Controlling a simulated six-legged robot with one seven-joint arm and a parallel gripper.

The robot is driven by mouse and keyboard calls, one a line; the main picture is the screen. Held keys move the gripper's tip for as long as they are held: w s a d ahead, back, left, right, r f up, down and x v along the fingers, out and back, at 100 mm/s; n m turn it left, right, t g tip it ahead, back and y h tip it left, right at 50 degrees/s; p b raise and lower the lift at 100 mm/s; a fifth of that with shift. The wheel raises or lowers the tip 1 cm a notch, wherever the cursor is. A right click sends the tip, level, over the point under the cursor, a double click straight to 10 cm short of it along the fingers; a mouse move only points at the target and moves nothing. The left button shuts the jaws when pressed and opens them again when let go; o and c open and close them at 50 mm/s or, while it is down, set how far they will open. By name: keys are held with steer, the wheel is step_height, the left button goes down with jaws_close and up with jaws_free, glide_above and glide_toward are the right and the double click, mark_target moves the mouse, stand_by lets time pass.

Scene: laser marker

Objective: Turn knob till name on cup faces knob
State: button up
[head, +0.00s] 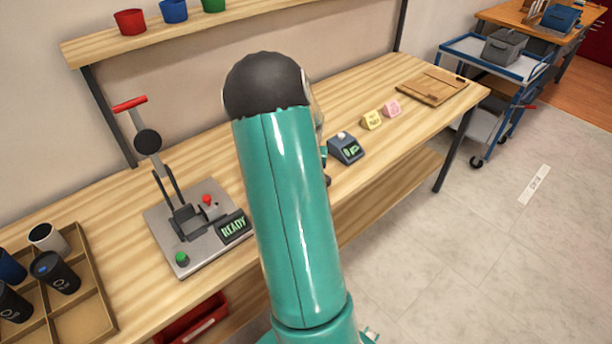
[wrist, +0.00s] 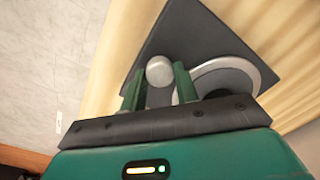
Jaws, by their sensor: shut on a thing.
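In the wrist view, the green fingers of my gripper (wrist: 160,85) are shut on a round pale grey knob (wrist: 159,70), one finger on each side. The knob stands on a dark flat base (wrist: 195,32). Right beside the fingers is a light grey ring (wrist: 262,77) around a dark round shape, partly hidden by my gripper; I cannot tell whether it is the cup. No name shows on it. In the head view my teal arm hides the knob and most of my gripper.
A lever press (head: 185,215) with a READY display stands left of my arm. A tray (head: 100,320) holds dark cups and a white one at the lower left. A small display box (head: 346,150), yellow and pink blocks (head: 372,120) and a wooden board (head: 432,86) lie to the right.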

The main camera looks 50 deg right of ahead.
steer(key=shift+n, duration=1.2)
steer(key=o, duration=1)
steer(key=r, duration=1.4)
steer(key=shift+s+d, duration=0.15)
steer(key=shift+d, duration=0.05)
steer(key=shift+f, duration=0.1)
